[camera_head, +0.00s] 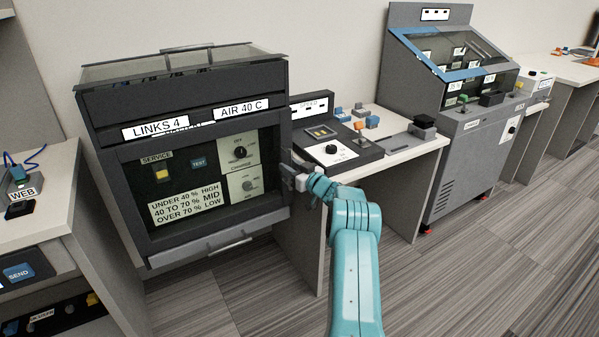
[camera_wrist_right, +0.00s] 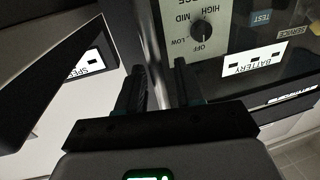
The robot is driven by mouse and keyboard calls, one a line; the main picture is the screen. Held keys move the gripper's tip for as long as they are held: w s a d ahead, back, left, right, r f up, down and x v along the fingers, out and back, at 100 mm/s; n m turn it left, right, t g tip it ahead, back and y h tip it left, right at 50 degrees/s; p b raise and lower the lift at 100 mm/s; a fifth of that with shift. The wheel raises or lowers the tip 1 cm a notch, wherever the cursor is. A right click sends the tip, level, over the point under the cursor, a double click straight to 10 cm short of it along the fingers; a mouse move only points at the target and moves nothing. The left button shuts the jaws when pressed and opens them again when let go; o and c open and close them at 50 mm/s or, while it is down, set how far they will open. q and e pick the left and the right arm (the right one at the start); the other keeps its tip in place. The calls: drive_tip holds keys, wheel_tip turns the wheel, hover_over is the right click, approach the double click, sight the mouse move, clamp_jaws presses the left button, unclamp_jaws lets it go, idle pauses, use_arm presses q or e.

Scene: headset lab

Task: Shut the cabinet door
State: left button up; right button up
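The dark grey cabinet (camera_head: 195,100) stands left of centre in the head view, with labels "LINKS 4" and "AIR 40 C". Its dark-framed door (camera_head: 130,190) covers the front, with a knob, a yellow button and a printed card visible in its area. The door looks close to the cabinet, but I cannot tell if it is fully shut. My right gripper (camera_head: 293,178) is at the door's right edge. In the right wrist view its two fingers (camera_wrist_right: 160,80) are apart beside the panel, with a grey edge behind the gap. Contact is unclear. My left gripper is out of view.
A desk (camera_head: 405,150) with a control box and small coloured blocks stands right of the cabinet. A grey console (camera_head: 470,150) with a blue-edged window is farther right. A bench (camera_head: 45,215) stands at the left. The striped floor (camera_head: 470,275) is clear at the front right.

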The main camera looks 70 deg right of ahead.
drive_tip(key=p+v, duration=0.2)
drive_tip(key=v, duration=1.4)
drive_tip(key=shift+d+f, duration=0.1)
drive_tip(key=shift+f, duration=0.05)
